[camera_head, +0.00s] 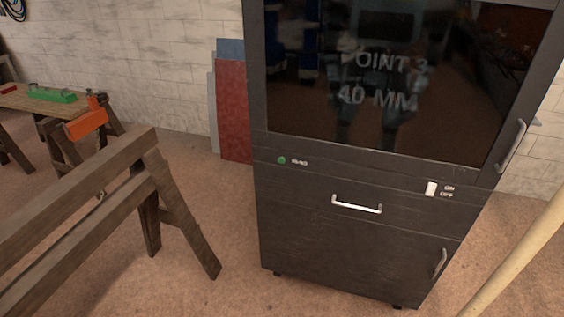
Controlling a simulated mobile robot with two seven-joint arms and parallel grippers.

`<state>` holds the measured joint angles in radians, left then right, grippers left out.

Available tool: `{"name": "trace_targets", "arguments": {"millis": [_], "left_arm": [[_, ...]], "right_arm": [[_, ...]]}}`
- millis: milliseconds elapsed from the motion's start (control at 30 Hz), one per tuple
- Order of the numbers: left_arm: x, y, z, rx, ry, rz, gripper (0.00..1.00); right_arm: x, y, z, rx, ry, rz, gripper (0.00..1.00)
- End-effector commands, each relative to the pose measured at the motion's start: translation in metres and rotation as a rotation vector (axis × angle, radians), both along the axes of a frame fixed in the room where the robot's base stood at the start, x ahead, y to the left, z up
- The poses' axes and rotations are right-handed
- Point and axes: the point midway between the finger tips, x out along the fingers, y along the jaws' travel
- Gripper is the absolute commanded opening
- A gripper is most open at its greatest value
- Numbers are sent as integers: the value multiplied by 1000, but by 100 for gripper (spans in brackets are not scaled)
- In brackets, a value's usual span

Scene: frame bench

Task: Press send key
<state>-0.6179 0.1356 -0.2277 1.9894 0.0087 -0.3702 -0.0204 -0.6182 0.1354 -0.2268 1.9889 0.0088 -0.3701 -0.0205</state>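A dark grey cabinet (345,240) stands in the middle right of the head view. Its screen (320,75) is dark and glossy and shows the text "POINT 3" and "40 MM", partly cut or faint. A round green key (281,160) sits on the strip below the screen at the left, with a small white label beside it that is too small to read surely. A white switch (431,189) marked ON and OFF sits on the same strip at the right. Neither of my grippers is in view.
The cabinet has a drawer handle (357,205) and side handles (513,145). A wooden sawhorse (85,215) stands at the left front. A workbench (20,99) with a green tool (52,95) is behind it. A pale pole (520,255) crosses the lower right. Floor is clear before the cabinet.

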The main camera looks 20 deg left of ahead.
Motion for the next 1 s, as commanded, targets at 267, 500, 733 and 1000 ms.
{"name": "trace_targets", "arguments": {"millis": [267, 500, 733, 1000], "left_arm": [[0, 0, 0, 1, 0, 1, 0], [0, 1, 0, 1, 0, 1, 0], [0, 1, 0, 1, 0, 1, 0], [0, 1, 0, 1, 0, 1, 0]], "right_arm": [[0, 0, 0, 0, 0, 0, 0], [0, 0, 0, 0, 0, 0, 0], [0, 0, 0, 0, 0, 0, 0], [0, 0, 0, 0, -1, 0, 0]]}}
